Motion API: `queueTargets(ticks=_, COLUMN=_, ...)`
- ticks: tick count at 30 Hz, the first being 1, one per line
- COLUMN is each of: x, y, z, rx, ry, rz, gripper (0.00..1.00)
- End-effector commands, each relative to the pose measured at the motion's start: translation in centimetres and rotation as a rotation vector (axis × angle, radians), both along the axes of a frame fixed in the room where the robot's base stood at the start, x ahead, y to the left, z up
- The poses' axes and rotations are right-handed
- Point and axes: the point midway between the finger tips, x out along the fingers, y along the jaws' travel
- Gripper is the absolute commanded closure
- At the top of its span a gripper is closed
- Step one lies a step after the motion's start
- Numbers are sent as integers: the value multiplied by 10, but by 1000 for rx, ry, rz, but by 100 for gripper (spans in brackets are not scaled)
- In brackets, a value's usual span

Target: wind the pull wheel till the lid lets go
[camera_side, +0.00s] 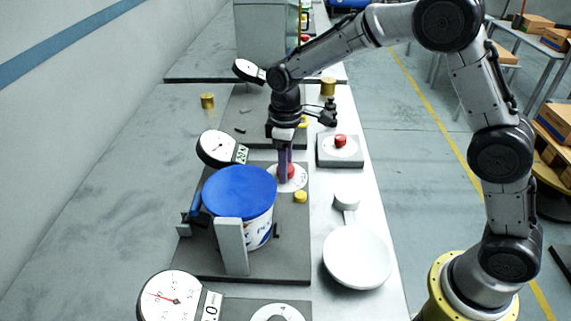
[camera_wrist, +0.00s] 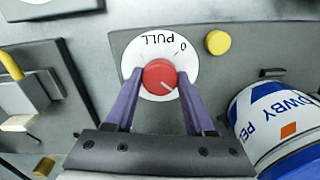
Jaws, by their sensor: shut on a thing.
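The pull wheel is a red knob (camera_wrist: 160,78) on a white dial plate (camera_wrist: 133,58) marked "PULL" and "0". My gripper (camera_wrist: 160,88) points down over it, with its purple fingers shut on either side of the red knob; in the side view the gripper (camera_side: 285,170) hides part of it. The blue lid (camera_side: 240,190) sits on the white tub (camera_side: 262,230), which stands on a grey base plate (camera_side: 292,262) between upright posts. The tub also shows at the right of the wrist view (camera_wrist: 265,112). A round gauge (camera_side: 216,148) with a small display stands behind the tub; its reading is too small to tell.
A yellow button (camera_side: 300,197) sits beside the wheel. A white pan-shaped scoop (camera_side: 357,259) lies to the right. Another plate with a red button (camera_side: 340,141) and a brass cylinder (camera_side: 328,86) stand further back. A second gauge (camera_side: 170,297) is at the front.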

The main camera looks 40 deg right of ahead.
Motion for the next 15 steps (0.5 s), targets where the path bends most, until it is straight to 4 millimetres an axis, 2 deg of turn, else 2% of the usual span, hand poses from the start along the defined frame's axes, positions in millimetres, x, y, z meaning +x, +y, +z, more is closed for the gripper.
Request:
queueTargets(ticks=9, x=0, y=0, z=1, rx=1, ry=-1, rz=-305, gripper=100)
queueTargets(ticks=15, x=0, y=0, z=2, rx=1, ry=-1, rz=-399, gripper=100)
